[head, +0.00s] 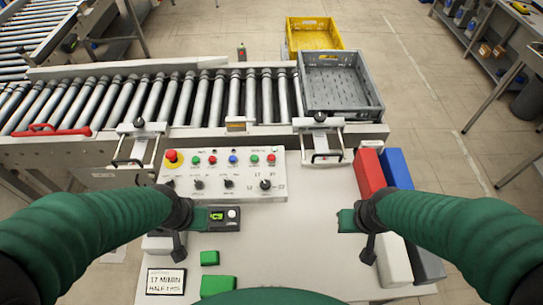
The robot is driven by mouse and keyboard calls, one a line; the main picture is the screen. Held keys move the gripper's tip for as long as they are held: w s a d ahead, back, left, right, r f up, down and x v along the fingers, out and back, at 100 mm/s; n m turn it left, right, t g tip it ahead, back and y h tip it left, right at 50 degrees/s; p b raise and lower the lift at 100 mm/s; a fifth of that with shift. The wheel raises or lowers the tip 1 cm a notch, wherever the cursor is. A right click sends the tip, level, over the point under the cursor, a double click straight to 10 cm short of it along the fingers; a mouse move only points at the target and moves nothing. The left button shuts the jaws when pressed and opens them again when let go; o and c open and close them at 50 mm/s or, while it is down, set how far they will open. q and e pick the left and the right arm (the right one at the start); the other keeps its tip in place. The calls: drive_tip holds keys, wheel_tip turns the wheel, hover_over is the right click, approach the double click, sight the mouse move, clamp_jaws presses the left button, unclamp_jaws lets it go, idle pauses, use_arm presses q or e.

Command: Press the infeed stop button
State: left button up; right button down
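A pale control panel (232,184) stands at the near side of the conveyor. Its upper row holds a large red mushroom button on yellow (171,157), a green button (196,160), a red button (212,160), a blue button (233,159), another green button (254,159) and another red button (271,159). The labels are too small to read, so I cannot tell which is the infeed stop. My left gripper (204,219) is below the panel's left half, apart from the buttons. My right gripper (347,220) is right of and below the panel. Finger openings are unclear.
A grey crate (371,112) sits at the right end of the roller conveyor (160,98), with a yellow crate (313,25) behind. Red (369,174) and blue (396,168) bins stand right of the panel.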

use_arm(q)
clamp_jaws()
idle(1.4)
